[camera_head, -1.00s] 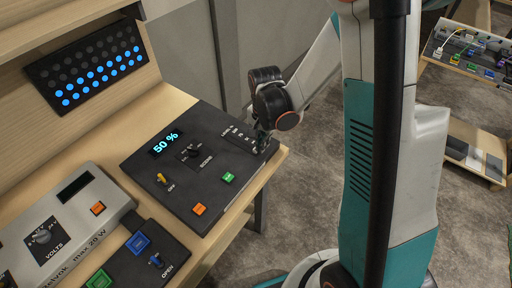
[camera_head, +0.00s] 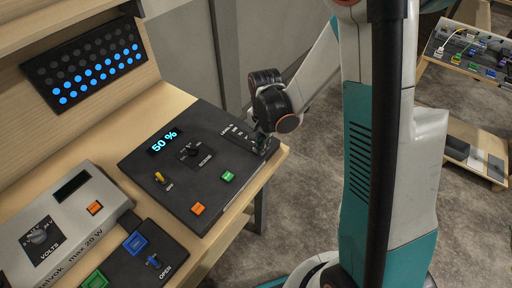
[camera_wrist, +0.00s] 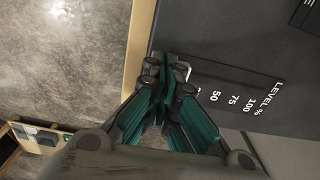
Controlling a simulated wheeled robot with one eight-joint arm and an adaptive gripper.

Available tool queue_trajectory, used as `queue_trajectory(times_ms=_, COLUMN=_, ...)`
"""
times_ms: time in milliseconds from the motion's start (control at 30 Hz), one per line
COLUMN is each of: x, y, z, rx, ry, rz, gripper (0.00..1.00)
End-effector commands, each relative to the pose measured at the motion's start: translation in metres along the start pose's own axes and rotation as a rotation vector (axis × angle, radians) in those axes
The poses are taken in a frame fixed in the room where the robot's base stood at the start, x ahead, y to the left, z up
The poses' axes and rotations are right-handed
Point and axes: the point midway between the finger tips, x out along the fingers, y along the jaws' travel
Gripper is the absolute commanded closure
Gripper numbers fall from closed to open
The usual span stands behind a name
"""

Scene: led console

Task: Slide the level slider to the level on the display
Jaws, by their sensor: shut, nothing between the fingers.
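The dark console (camera_head: 178,188) lies on the wooden table, and its display (camera_head: 164,141) reads "50 %" in blue. The level slider's scale (camera_head: 238,131), marked "LEVEL %", is at the console's far right. In the wrist view the scale (camera_wrist: 233,98) shows 50, 75 and 100, and its lower part is hidden by my gripper. My gripper (camera_head: 262,146) is at the console's right edge, over the low end of the scale. In the wrist view my gripper (camera_wrist: 176,68) has its teal fingers shut together. The slider knob is hidden; I cannot tell whether the fingers touch it.
The console also has a mode knob (camera_head: 194,151), a yellow switch (camera_head: 159,177), an orange button (camera_head: 198,208) and a green button (camera_head: 228,176). A dot panel (camera_head: 88,65), partly lit blue, stands behind. A grey volts box (camera_head: 55,225) lies at left.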

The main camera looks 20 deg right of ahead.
Motion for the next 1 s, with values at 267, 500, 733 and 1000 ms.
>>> queue_trajectory(times_ms=267, x=0.0077, y=0.0, z=0.0, rx=0.0, ry=0.0, rz=0.0, gripper=1.0)
queue_trajectory(times_ms=500, x=0.0073, y=0.0, z=0.0, rx=0.0, ry=0.0, rz=0.0, gripper=1.0)
queue_trajectory(times_ms=733, x=0.0073, y=-0.0021, z=0.0, rx=0.0, ry=0.0, rz=0.0, gripper=1.0)
queue_trajectory(times_ms=1000, x=0.0074, y=-0.0078, z=-0.0002, rx=-0.001, ry=0.0, rz=0.0, gripper=1.0)
